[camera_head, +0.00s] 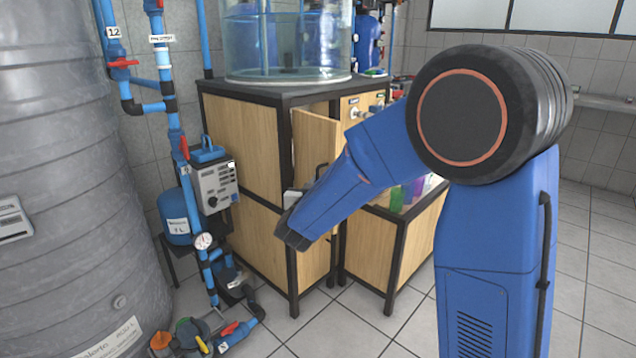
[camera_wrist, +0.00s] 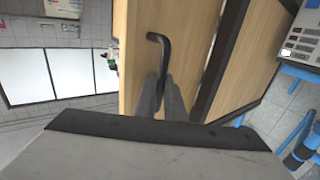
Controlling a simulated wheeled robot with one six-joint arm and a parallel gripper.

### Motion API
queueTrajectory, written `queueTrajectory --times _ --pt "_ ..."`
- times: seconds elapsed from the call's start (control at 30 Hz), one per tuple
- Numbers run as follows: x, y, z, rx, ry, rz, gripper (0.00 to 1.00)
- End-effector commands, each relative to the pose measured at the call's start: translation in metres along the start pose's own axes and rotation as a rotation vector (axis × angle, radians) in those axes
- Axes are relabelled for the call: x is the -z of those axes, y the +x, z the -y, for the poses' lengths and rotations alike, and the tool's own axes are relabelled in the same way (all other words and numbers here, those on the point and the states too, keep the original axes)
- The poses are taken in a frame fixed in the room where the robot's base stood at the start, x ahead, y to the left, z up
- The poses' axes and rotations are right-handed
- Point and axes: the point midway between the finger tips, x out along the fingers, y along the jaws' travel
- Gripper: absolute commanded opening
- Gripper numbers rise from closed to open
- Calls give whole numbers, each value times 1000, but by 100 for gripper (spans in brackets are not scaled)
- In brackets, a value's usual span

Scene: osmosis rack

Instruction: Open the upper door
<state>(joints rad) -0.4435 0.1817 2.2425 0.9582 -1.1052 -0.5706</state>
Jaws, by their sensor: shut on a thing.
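The upper door (camera_head: 313,146) is a light wood panel on the black-framed wooden cabinet (camera_head: 246,142). It stands ajar, swung out from the frame. In the wrist view the door (camera_wrist: 140,20) shows with a black bent handle (camera_wrist: 158,38). My gripper (camera_wrist: 161,92) is shut on the handle, with its two grey fingers around the handle's lower part. In the head view my blue arm hides most of the gripper and the handle.
A glass tank (camera_head: 288,45) stands on top of the cabinet. A control box (camera_head: 214,184) and blue pipes (camera_head: 172,95) are at the cabinet's left. A large grey tank (camera_head: 65,190) fills the far left. Valves (camera_head: 205,335) lie on the floor, which is clear at the front right.

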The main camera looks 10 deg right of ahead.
Motion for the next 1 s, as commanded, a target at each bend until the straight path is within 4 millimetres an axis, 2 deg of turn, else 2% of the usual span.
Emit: queueTrajectory --times 0.03,0.1,0.13,0.57,0.67,1.0 --pt "3 1 3 5 1 -4 0" --pt "3 1 3 5 1 -4 21" --pt "2 1 3 4 1 -4 28" --pt "1 -6 1 3 0 -1 28" --pt "1 -17 1 4 0 -1 28" --pt "1 -81 2 5 2 -1 28"
